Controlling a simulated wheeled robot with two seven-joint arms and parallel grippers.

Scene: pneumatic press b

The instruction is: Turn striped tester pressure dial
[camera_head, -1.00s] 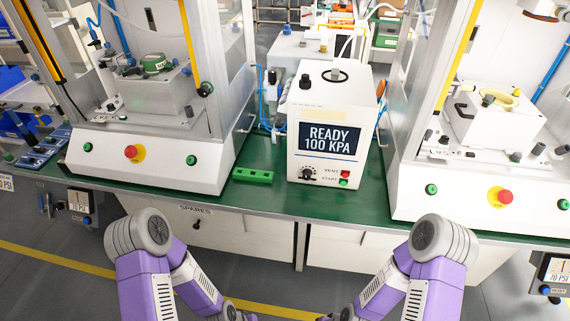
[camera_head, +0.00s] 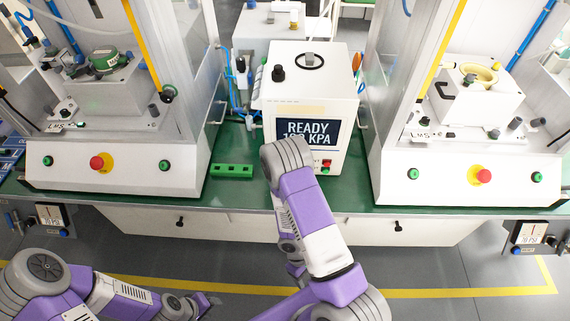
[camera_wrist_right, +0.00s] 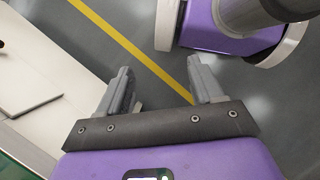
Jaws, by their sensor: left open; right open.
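The white tester (camera_head: 310,90) stands mid-bench in the head view, its screen (camera_head: 307,132) partly covered by my right arm. The screen reads READY, with a part-hidden KPA line below. My arm hides the front dial; a red button (camera_head: 327,162) shows beside the arm. A black knob (camera_head: 278,73) is on the tester's top. I cannot make out clear stripes. My left gripper (camera_head: 208,302) is low at the bottom left, below the bench and away from the tester. My right gripper (camera_wrist_right: 160,75) is open and empty over the floor in the right wrist view.
White press stations (camera_head: 115,165) and (camera_head: 470,175) flank the tester, each with a red stop button. A green block (camera_head: 232,171) lies on the green bench left of the tester. Small PSI gauges (camera_head: 50,214) and (camera_head: 527,233) hang at the bench front. Drawers are below.

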